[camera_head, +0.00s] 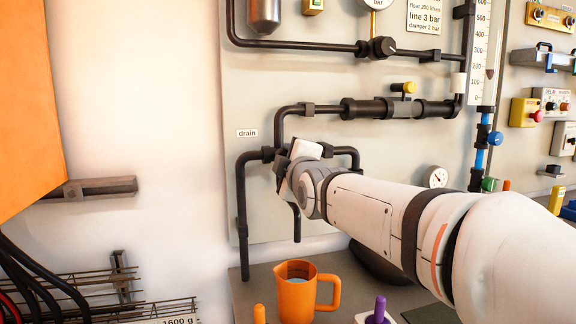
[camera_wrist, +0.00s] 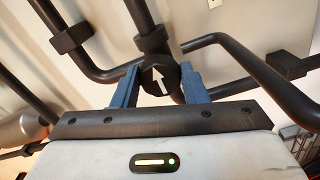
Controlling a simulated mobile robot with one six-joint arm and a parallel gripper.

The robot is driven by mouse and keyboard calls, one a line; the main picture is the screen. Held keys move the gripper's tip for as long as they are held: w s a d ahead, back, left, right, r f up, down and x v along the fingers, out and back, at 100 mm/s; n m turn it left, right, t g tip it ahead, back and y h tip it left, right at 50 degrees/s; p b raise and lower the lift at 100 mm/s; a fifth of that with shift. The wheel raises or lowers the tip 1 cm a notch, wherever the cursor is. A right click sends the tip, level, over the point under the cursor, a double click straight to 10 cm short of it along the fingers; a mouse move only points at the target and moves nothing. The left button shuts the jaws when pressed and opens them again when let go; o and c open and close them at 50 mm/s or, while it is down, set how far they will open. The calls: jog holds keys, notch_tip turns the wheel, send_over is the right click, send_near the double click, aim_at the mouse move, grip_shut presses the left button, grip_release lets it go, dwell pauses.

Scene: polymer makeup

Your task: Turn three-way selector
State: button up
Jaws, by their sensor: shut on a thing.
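In the wrist view the three-way selector (camera_wrist: 161,79) is a round dark knob with a white arrow. The arrow points up and slightly left in that picture. My gripper (camera_wrist: 158,84) has its two blue fingers on either side of the knob and is shut on it. In the head view my gripper (camera_head: 284,172) is at the pipe junction below the drain label (camera_head: 247,133). My wrist hides the selector there.
Black pipes (camera_head: 242,205) run around the selector on the pale panel (camera_head: 330,85). An orange jug (camera_head: 295,298) stands below the open pipe end (camera_head: 297,232). An orange cabinet (camera_head: 28,95) is at the left, with a wire rack below it.

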dwell(0.5)
jog(key=o, duration=0.9)
jog(key=shift+o, duration=0.2)
jog(key=v, duration=0.7)
jog(key=shift+s+d, duration=0.1)
jog(key=shift+s, duration=0.3)
